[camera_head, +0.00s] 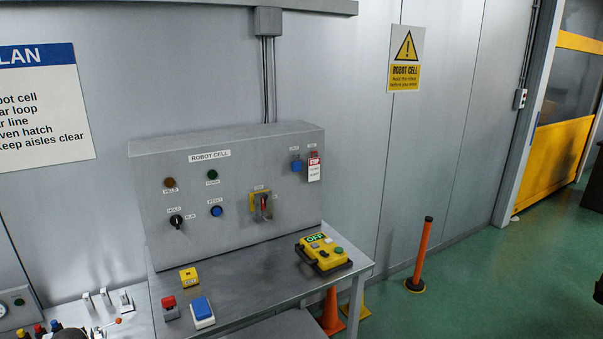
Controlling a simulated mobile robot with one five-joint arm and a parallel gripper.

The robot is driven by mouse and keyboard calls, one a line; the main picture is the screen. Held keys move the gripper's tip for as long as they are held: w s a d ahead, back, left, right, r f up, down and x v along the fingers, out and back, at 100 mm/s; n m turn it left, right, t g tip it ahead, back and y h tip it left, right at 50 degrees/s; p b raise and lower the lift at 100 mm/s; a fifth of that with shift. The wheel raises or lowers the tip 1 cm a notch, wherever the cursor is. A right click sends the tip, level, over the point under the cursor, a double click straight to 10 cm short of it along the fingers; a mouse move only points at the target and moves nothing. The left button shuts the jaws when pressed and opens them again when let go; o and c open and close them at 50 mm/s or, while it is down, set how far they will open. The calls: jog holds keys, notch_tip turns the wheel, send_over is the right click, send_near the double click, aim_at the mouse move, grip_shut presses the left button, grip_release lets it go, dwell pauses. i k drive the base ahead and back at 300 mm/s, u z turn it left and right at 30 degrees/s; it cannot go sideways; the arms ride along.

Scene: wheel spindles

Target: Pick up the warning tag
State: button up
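The warning tag (314,168) is a small white tag with a red band at its top marked STOP. It hangs at the upper right of the grey robot cell control panel (237,205). A small blue piece (296,166), perhaps a padlock or switch, sits just left of it. What the tag hangs from is too small to tell. My gripper is not in view.
A metal bench (250,290) below the panel holds a yellow pendant (323,254), a yellow box (189,279), a red button block (170,307) and a blue-topped block (202,312). Orange post (420,252) and cone (331,312) stand right. Green floor beyond is mostly clear.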

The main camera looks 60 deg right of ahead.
aim_at(314, 164)
jog(key=k, duration=1.1)
jog(key=z, duration=1.05)
jog(key=i, duration=0.75)
jog(key=u, duration=0.2)
